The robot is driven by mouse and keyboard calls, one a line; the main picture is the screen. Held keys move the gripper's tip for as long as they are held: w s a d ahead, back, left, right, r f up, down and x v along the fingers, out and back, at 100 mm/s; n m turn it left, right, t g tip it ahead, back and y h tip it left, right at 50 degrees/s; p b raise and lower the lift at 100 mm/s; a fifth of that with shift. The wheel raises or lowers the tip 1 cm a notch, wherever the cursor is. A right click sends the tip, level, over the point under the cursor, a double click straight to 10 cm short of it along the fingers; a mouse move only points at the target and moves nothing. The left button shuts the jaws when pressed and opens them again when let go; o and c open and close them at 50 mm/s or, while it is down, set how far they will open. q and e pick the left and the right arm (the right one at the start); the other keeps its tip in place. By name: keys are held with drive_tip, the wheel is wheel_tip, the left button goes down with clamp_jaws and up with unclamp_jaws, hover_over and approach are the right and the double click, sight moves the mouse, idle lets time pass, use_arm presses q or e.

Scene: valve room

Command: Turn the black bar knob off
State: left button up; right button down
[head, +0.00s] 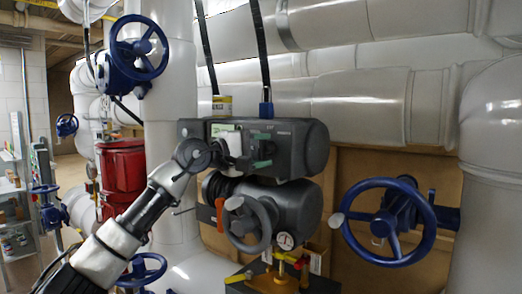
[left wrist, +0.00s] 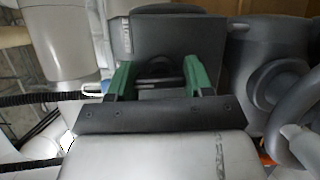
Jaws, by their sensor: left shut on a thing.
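My left gripper (head: 246,146) comes in from the lower left and is at the front of the dark grey actuator box (head: 298,143). In the left wrist view its two green fingers (left wrist: 157,80) stand on either side of the black bar knob (left wrist: 157,70), shut on it. The bar looks roughly crosswise between the fingers, dark against the dark box face. In the head view the knob is mostly hidden by the gripper, so its exact angle cannot be told. My right gripper is not in view.
Blue handwheels stand at right (head: 389,222) and upper left (head: 139,48). A red unit (head: 122,170) is behind my arm. Large white pipes (head: 362,105) run above and behind.

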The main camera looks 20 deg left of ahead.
use_arm(q)
drive_tip(key=shift+m+y, duration=0.3)
drive_tip(key=shift+m, duration=0.1)
drive_tip(key=o, duration=0.9)
drive_tip(key=shift+o, duration=0.2)
drive_tip(key=shift+s+a+f, duration=0.15)
drive_tip(key=shift+s+a, duration=0.1)
drive_tip(key=b+v, duration=0.4)
drive_tip(key=v, duration=0.6)
drive_tip(key=shift+b, duration=0.35)
